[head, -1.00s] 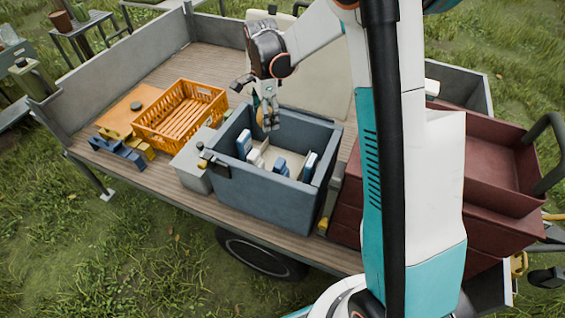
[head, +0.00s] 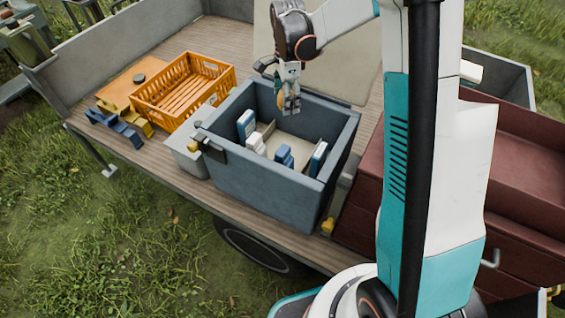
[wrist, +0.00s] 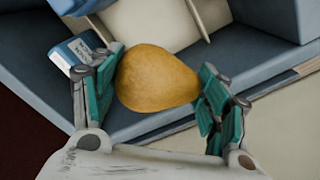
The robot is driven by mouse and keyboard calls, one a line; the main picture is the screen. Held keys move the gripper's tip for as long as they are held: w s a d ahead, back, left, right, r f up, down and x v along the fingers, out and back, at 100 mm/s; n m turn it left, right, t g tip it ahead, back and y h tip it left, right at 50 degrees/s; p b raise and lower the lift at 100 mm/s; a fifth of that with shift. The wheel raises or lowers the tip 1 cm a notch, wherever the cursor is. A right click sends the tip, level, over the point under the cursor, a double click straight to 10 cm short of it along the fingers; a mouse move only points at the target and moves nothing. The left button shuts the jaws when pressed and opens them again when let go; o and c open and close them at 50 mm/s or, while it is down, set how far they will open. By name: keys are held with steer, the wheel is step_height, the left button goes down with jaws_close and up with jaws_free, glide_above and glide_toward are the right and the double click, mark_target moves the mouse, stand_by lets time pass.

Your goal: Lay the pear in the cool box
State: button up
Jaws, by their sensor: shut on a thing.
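The pear (wrist: 157,78) is yellow-brown and sits between the two teal-padded fingers of my gripper (wrist: 160,95) in the wrist view. My gripper is shut on it. In the head view, my gripper (head: 290,103) hangs over the back part of the open cool box, and only a small yellowish sliver of the pear (head: 281,101) shows beside the fingers. The cool box (head: 262,181) is blue-grey and open at the top. It holds white and blue packs (head: 246,124) along its inner sides, with a pale floor between them. The pear's height above that floor is hard to judge.
An orange crate (head: 147,112) stands left of the cool box on the wooden trailer bed (head: 180,66). Blue and yellow blocks (head: 120,125) lie beside the crate. Dark red drawers (head: 357,212) stand to the right. A grey box (head: 185,158) adjoins the cool box's left side.

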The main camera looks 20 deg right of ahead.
step_height(320, 180, down, 20)
steer(key=b, duration=0.6)
steer(key=shift+f, duration=0.15)
steer(key=shift+f+b, duration=0.2)
steer(key=shift+b, duration=0.1)
steer(key=o, duration=1.2)
